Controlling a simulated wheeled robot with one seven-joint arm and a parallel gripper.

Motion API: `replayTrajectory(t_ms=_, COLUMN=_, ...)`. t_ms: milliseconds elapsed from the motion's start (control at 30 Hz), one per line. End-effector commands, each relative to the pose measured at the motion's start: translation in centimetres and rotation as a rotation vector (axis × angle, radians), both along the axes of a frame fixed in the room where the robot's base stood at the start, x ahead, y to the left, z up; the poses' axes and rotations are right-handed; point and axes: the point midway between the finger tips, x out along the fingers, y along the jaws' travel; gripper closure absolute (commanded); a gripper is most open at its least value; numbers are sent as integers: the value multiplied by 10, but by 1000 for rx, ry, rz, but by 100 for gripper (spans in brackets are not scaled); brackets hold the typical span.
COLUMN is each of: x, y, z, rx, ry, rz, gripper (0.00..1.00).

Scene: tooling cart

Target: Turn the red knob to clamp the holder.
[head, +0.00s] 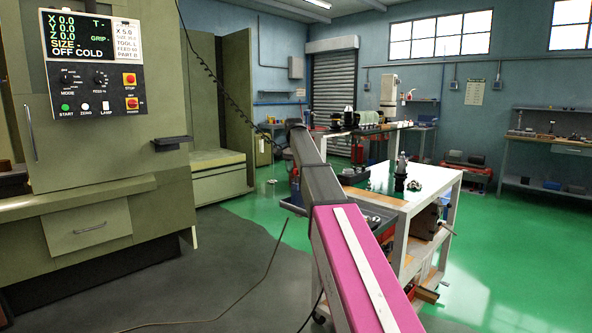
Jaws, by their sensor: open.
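I cannot make out a red knob for clamping a holder. The machine's control panel has a red STOP control (129,79) and a red POWER control (132,104). A dark, upright item that looks like a tool holder (400,182) stands on the white top of the tooling cart (386,196), right of centre. A smaller metal piece (415,185) lies beside it. My pink and dark arm reaches from the bottom edge up to the centre and hides part of the cart's left side. My gripper is not visible.
A large olive machine (95,215) fills the left, with a small black shelf (171,144) sticking out. A loaded bench (360,128) stands behind the cart, and another bench (560,146) is at the right wall. Green floor (500,260) is clear at right. A cable lies on the grey floor.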

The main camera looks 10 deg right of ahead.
Motion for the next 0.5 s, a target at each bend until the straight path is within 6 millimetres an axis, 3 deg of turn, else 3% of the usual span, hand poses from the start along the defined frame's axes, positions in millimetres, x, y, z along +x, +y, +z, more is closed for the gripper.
replayTrajectory(t_ms=67, x=0, y=0, z=0, rx=0, ry=0, rz=0, gripper=47)
replayTrajectory(t_ms=200, x=0, y=0, z=0, rx=0, ry=0, rz=0, gripper=92)
replayTrajectory(t_ms=500, x=0, y=0, z=0, rx=-1, ry=1, rz=17, gripper=92)
